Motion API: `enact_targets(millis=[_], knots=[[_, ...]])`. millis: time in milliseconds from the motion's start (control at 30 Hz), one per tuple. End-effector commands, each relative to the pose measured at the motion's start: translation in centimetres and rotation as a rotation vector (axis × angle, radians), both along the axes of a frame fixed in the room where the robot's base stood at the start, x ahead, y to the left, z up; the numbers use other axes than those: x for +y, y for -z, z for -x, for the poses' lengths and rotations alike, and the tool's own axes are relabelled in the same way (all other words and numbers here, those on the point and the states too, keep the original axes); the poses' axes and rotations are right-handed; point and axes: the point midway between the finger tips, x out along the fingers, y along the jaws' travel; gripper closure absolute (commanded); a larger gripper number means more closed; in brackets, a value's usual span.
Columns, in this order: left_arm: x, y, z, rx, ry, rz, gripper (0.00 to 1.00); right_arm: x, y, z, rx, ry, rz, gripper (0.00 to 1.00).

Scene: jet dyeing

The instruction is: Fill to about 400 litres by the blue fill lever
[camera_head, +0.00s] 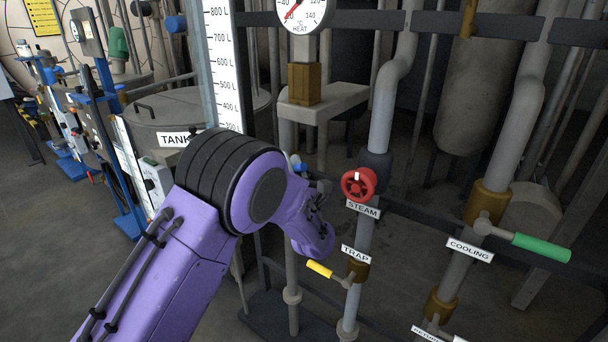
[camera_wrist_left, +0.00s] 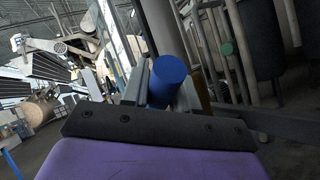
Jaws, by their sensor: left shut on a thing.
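The blue fill lever (camera_wrist_left: 168,78) shows in the left wrist view as a blue cylinder between the fingers of my left gripper (camera_wrist_left: 163,88). The gripper is shut on it. In the head view my purple left arm hides most of the gripper and lever; a small blue and white bit (camera_head: 297,163) shows behind the arm. The white litre scale (camera_head: 219,65) stands above the arm, with marks from 800 L down to about 300 L. Its lower part is hidden, and I cannot make out a liquid level. My right gripper is out of view.
Right of my arm are the red STEAM wheel (camera_head: 358,184), the yellow TRAP lever (camera_head: 320,269) and the green COOLING lever (camera_head: 541,247) on pipes. A HEAT dial (camera_head: 301,12) is above. The lidded tank (camera_head: 190,108) stands behind my arm. Open floor lies at left.

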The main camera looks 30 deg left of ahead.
Motion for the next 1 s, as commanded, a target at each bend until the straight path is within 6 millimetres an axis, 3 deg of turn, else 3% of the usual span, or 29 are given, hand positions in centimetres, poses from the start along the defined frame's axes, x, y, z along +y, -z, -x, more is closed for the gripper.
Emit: enact_targets(millis=[133, 633, 667, 700, 1000], knots=[[0.03, 0.68, 0.22, 0.0, -0.004, -0.039, 1.0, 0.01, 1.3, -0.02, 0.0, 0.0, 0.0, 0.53], [0.01, 0.52, 0.26, -0.002, -0.006, -0.058, 1.0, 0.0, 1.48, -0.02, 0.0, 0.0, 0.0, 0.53], [0.01, 0.52, 0.26, -0.002, -0.006, -0.058, 0.65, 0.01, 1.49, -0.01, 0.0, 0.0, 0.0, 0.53], [0.01, 0.53, 0.25, -0.002, -0.006, -0.058, 0.52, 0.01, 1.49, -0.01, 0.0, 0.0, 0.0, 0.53], [-0.11, 0.56, 0.3, -0.003, -0.005, -0.058, 0.5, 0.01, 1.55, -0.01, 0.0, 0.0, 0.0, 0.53]])
